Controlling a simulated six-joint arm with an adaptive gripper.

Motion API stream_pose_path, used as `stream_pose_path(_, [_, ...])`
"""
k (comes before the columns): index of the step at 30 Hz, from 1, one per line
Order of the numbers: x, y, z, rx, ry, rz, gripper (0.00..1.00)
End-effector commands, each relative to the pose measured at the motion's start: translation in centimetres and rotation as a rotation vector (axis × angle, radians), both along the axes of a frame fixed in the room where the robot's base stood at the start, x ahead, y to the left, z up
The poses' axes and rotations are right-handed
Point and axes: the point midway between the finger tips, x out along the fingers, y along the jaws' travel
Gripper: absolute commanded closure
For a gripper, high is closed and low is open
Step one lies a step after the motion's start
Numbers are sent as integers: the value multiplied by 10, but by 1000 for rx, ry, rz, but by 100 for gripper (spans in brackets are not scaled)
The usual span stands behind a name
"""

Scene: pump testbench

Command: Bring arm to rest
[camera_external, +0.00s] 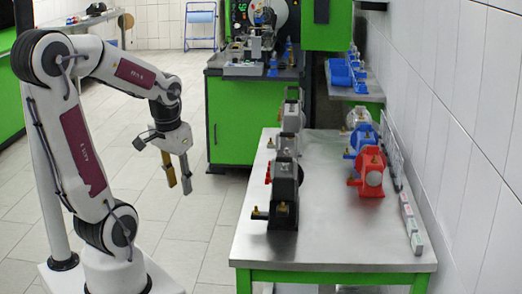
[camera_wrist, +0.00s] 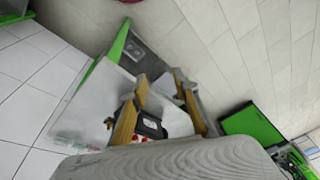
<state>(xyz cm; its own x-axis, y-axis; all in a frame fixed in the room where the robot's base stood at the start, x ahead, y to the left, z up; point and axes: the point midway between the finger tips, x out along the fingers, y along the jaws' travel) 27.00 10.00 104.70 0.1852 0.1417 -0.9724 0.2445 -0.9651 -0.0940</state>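My arm stands at the left in the external view, its upper links raised and bent over to the right. My gripper (camera_external: 179,190) hangs at its end, pointing down, over the floor to the left of the metal table (camera_external: 335,245). Its two fingers are apart with nothing between them. In the wrist view my gripper (camera_wrist: 165,115) shows its two brownish fingers spread apart. A black pump part (camera_wrist: 150,125) shows in the background between them, well beyond the fingers.
Black and grey pumps (camera_external: 284,195) stand along the table's left side. A red pump (camera_external: 371,174) and a blue pump (camera_external: 364,138) stand at its right, near a row of small grey blocks (camera_external: 411,222) by the wall. A green cabinet (camera_external: 231,120) stands behind. Floor around my gripper is clear.

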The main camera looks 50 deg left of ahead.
Motion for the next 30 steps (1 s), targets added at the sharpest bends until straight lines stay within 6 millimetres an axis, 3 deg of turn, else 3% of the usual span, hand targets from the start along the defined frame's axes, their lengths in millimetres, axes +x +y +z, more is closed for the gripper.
stream_pose_path(6, [-15,-38,17,-46,-54,-45,70])
stream_pose_path(15, [-23,-76,44,-63,-187,-147,70])
stream_pose_path(23, [-26,-95,66,-57,-282,-237,70])
stream_pose_path(30, [-27,-101,67,-59,-286,-261,70])
